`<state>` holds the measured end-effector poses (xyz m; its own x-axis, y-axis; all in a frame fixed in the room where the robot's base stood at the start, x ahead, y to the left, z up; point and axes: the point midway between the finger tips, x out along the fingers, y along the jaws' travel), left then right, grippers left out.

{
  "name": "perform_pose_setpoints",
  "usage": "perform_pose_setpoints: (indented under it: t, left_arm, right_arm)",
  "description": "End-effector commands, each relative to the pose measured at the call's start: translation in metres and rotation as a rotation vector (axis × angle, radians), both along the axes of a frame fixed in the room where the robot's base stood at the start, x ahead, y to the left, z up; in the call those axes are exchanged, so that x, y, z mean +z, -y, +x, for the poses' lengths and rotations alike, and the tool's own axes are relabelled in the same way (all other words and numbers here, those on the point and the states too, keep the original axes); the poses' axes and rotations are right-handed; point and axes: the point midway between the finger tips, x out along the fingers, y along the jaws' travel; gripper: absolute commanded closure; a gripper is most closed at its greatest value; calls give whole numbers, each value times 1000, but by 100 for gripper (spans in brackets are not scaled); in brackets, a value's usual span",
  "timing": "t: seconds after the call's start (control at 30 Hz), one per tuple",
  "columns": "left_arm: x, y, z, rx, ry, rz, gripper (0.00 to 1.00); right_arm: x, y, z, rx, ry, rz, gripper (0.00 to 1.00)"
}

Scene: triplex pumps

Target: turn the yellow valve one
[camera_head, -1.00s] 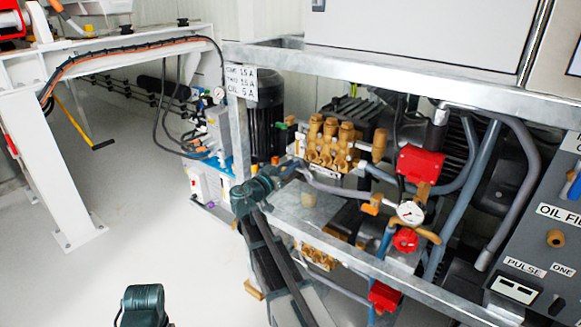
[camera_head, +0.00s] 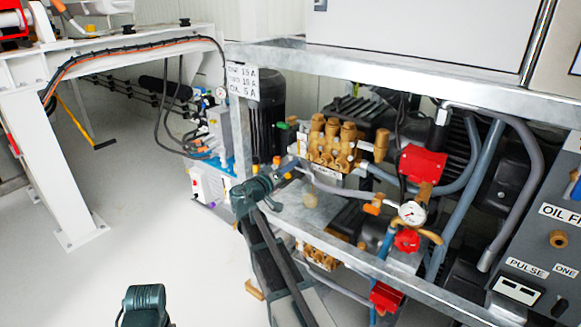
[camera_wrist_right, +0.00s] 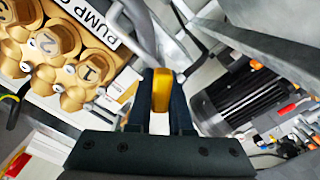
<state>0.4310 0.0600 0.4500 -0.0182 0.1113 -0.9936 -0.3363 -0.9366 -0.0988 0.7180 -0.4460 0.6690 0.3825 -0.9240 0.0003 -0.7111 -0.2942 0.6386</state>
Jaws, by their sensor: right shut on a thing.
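The yellow valve handle (camera_wrist_right: 162,90) stands between the two dark fingers of my right gripper (camera_wrist_right: 160,100) in the right wrist view. The fingers are shut on it, one on each side. In the head view my right gripper (camera_head: 288,168) reaches in beside the brass pump block (camera_head: 333,146), and its fingers largely hide the handle. The numbered brass caps (camera_wrist_right: 62,52) of the pump lie to the left in the wrist view. My left gripper does not show; only a dark part of my own arm is at the lower left of the head view.
A galvanized frame rail (camera_head: 355,262) runs in front of the pump. A red-handled valve (camera_head: 406,240) and pressure gauge (camera_head: 412,213) are to the right. A black motor (camera_wrist_right: 238,95) is right in the wrist view. The floor at left is open.

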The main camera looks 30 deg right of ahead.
Motion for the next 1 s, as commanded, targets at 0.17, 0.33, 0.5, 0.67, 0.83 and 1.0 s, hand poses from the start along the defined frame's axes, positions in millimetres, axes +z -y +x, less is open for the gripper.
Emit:
perform_pose_setpoints:
  t: [0.17, 0.33, 0.5, 0.67, 0.83, 1.0]
  left_arm:
    - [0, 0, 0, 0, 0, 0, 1]
    - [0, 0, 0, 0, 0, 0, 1]
    - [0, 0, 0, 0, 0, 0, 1]
    - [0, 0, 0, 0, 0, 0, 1]
    - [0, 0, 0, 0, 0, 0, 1]
    - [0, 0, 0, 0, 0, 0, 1]
  right_arm:
    - [0, -1, 0, 2, -7, -1, 100]
    - [-1, -1, 0, 1, -6, 0, 100]
    - [0, -1, 0, 1, -5, 0, 69]
    - [0, -1, 0, 1, -5, -1, 69]
    - [0, -4, -1, 1, -5, -1, 69]
    - [0, -25, -11, 4, -5, -2, 69]
